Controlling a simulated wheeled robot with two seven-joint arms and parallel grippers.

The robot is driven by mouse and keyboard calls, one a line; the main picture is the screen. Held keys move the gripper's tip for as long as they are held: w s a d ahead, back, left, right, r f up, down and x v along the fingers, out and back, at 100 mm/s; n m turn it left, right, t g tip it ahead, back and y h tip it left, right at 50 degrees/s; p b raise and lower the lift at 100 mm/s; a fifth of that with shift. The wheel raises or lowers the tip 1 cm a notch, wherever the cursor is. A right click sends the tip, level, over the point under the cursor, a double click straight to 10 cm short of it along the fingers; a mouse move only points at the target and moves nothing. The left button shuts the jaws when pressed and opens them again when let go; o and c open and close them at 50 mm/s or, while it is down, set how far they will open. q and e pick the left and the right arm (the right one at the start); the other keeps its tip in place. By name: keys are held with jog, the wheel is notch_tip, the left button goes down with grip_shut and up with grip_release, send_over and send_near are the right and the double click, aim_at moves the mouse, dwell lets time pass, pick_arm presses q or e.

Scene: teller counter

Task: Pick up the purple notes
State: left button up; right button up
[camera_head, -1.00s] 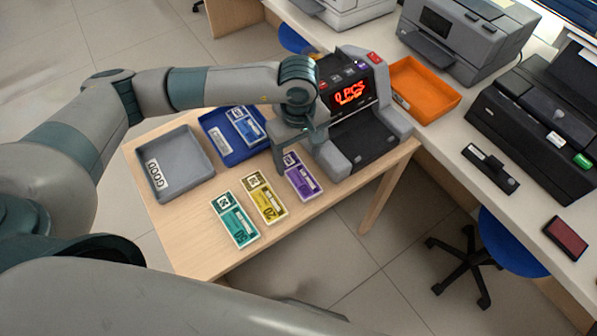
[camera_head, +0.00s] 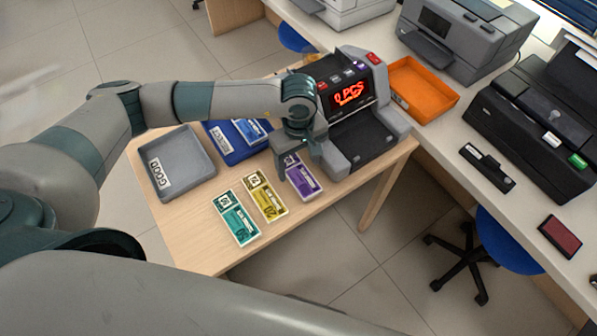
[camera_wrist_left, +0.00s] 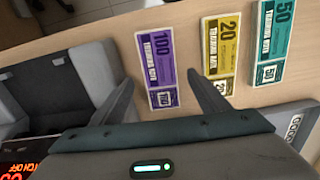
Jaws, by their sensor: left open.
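The purple notes (camera_head: 304,179) lie flat on the wooden table, in front of the counting machine and right of the yellow notes. My left gripper (camera_head: 295,172) is open above their far end and hides part of it. My right gripper is not in view.
Yellow notes (camera_head: 265,196) and green notes (camera_head: 236,218) lie to the left. A grey tray (camera_head: 205,164) marked GOOD and a blue tray (camera_head: 233,155) with blue notes stand behind. The counting machine (camera_head: 390,110) stands close on the right.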

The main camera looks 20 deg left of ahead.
aim_at(298, 173)
pick_arm(q)
notch_tip(298, 173, down, 2)
jog(key=shift+f+p, duration=0.1)
jog(key=shift+p, duration=0.25)
jog(key=shift+f, duration=0.45)
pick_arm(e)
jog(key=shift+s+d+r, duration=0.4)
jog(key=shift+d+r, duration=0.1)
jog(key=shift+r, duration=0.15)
pick_arm(q)
jog(key=c, duration=1.2)
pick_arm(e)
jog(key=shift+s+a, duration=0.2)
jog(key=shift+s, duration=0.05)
